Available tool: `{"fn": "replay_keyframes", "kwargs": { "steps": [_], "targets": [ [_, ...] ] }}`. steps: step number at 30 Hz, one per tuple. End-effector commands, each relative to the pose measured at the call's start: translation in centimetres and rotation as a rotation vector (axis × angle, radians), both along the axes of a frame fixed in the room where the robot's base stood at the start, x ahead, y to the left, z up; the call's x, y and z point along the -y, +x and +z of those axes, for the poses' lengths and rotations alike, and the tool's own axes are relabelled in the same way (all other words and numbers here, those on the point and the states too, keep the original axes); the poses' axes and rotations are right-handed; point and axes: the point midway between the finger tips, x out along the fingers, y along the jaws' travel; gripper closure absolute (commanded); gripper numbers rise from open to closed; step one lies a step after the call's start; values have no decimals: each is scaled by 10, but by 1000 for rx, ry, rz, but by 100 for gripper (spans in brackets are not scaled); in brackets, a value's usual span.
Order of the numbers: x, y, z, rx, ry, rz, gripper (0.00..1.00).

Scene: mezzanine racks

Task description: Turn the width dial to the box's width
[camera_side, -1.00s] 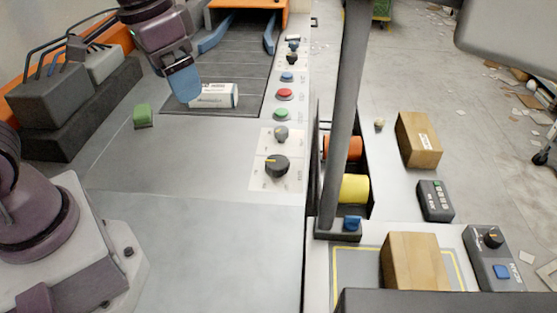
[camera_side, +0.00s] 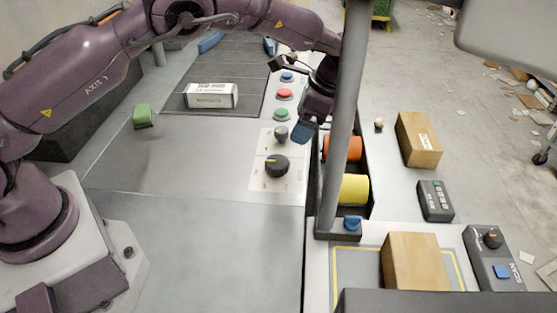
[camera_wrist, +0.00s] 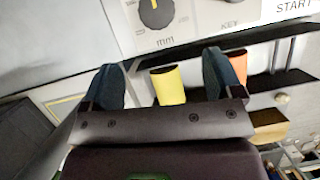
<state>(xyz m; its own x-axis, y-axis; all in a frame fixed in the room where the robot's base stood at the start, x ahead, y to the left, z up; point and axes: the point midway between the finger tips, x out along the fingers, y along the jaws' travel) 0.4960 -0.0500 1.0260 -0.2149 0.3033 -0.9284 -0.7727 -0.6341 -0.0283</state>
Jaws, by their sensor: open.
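The width dial (camera_side: 276,166) is a dark round knob on a white panel. Its light pointer mark faces left in the side view. In the wrist view the dial (camera_wrist: 156,14) shows at the top edge with "mm" printed beside it, its pointer upward. A white box (camera_side: 210,96) with dark print lies on the dark conveyor bed; the print is too small to read. My gripper (camera_side: 302,133) is above the panel's right edge, right of the dial and apart from it. In the wrist view its two blue fingers (camera_wrist: 161,62) are spread with nothing held between them.
A smaller key knob (camera_side: 281,134) sits just behind the dial, with green (camera_side: 282,114) and red (camera_side: 284,94) buttons beyond. A grey post (camera_side: 344,120) stands close right of my gripper. Orange (camera_side: 345,148) and yellow (camera_side: 354,188) rolls lie below. Cardboard boxes (camera_side: 418,140) stand right.

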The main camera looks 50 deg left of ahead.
Motion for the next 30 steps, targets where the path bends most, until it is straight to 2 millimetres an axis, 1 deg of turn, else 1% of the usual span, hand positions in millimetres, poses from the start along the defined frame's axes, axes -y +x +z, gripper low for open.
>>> {"fn": "replay_keyframes", "kwargs": {
  "steps": [1,5,8,15,21,25,30],
  "targets": [
    [-1,-4,-2,-24,-2,-17,15],
    [-3,-6,-10,-34,-7,-37,15],
    [-8,-10,-23,-36,-6,-34,15],
    [-23,-22,-70,-36,-5,-31,15],
    [-34,-30,-102,-34,-7,-33,15],
    [-38,-33,-115,-32,-7,-32,15],
    [-40,-35,-121,-30,-7,-32,15]
  ]
}}
